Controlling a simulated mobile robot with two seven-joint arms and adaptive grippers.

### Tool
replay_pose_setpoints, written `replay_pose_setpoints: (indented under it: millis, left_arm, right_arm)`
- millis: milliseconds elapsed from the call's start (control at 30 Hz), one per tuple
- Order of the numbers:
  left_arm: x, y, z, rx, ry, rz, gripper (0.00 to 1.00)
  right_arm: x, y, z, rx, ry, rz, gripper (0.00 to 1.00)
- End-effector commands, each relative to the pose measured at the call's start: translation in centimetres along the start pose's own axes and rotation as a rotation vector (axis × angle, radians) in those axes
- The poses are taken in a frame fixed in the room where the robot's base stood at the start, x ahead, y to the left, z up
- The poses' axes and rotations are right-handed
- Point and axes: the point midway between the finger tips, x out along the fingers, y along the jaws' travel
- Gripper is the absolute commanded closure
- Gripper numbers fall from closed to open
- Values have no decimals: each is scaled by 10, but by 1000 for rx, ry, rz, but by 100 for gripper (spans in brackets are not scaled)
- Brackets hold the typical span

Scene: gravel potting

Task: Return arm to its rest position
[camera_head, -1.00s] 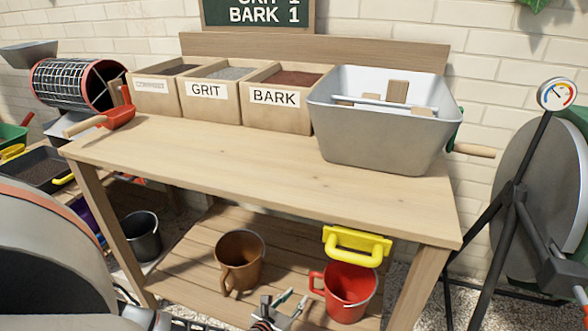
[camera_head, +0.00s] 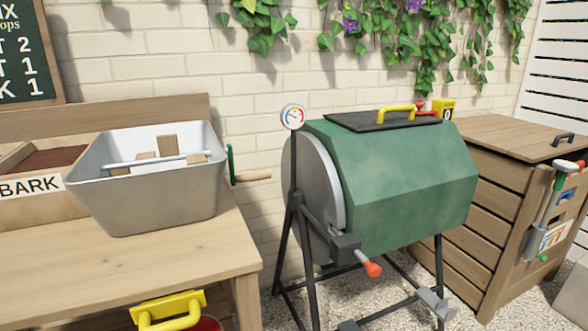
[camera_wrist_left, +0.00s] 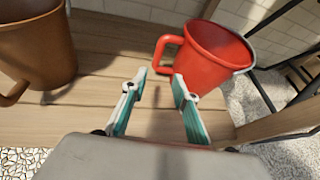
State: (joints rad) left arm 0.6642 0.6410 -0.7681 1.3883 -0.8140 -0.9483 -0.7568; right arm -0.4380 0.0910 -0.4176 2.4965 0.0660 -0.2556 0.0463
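My left gripper (camera_wrist_left: 160,85) shows in the left wrist view with its two teal-and-white fingers apart and nothing between them. It is in front of the lower shelf (camera_wrist_left: 110,113) of the potting bench. A red bucket-like mug (camera_wrist_left: 218,55) with a handle stands just beyond the fingertips, apart from them as far as I can tell. A brown mug (camera_wrist_left: 38,50) stands to the left on the shelf. Neither gripper shows in the head view now. My right gripper is in no frame.
The wooden bench top (camera_head: 130,262) holds a grey tub (camera_head: 155,200) and the bark bin (camera_head: 30,208).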

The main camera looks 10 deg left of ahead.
Motion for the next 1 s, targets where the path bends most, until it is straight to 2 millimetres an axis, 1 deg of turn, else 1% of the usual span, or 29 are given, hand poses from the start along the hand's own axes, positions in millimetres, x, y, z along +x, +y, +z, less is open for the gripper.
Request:
replay_pose_setpoints:
  millis: [33,67,167,200,267,300,367,400,467,500,567,600,667,700,767,800,900,1000]
  left_arm:
    - [-9,-12,14,-68,7,-9,71]
    - [-16,-18,16,-118,21,-15,71]
    - [-47,-45,25,-335,87,-32,71]
    - [-62,-56,30,-436,118,-39,71]
    - [-86,-72,34,-587,168,-47,71]
    - [-102,-83,37,-687,202,-51,71]
    - [-127,-98,41,-837,254,-54,71]
    - [-144,-107,44,-934,288,-54,71]
    - [-170,-120,49,-1083,340,-52,71]
    - [-188,-129,54,-1182,373,-49,71]
    - [-214,-139,61,-1328,423,-41,71]
    - [-232,-145,66,-1426,454,-34,71]
    - [-258,-153,74,-1573,502,-18,71]
    - [-276,-157,80,-1670,532,-5,71]
    - [-303,-161,88,-1815,574,19,71]
    - [-320,-162,94,-1910,600,39,71]
    - [-361,-161,108,-2137,650,94,71]
    - [-393,-155,118,-2323,680,151,71]
  right_arm:
    - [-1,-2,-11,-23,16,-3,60]
    - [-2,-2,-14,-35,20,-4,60]
    - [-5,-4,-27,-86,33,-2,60]
    - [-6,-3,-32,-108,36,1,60]
    - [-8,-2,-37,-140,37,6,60]
    - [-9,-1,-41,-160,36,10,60]
    - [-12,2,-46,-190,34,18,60]
    - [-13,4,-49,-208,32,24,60]
    - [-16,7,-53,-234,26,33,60]
    - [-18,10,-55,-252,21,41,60]
    - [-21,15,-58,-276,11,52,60]
    - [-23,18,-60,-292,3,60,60]
    - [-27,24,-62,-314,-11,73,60]
    - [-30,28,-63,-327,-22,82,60]
    - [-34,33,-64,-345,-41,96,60]
    - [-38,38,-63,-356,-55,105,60]
    - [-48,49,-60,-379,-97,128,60]
    - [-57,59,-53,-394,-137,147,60]
